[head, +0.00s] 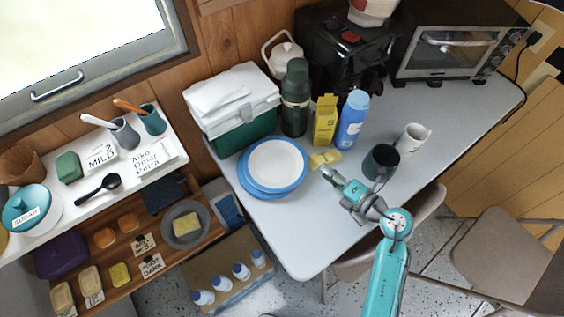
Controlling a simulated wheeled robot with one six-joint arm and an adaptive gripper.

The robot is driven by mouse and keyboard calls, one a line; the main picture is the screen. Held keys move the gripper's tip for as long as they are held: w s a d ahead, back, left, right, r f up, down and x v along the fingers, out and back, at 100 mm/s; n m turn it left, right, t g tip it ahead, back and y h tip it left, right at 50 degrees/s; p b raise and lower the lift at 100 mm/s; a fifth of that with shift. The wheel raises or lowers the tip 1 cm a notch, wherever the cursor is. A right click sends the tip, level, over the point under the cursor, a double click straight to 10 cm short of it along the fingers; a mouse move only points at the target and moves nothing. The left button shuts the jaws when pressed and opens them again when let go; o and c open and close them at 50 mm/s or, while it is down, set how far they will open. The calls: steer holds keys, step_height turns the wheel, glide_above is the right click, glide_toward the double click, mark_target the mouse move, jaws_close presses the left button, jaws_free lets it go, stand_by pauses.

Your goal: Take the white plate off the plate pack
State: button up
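The white plate (276,165) lies flat on top of the plate pack, a short stack of blue plates (264,192), near the left end of the grey table.
Yellow items (325,158) lie by my gripper's tip. A dark mug (381,162), a white cup (414,138), a blue bottle (351,120), a yellow box (325,120), a green flask (295,98) and a cooler (232,112) stand around. The table's front (310,235) is clear.

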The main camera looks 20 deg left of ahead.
steer(key=shift+r+x, duration=0.15)
steer(key=shift+x, duration=1.75)
steer(key=shift+r+x, duration=0.15)
steer(key=shift+x, duration=1.75)
steer(key=shift+s+a, duration=0.15)
jaws_close()
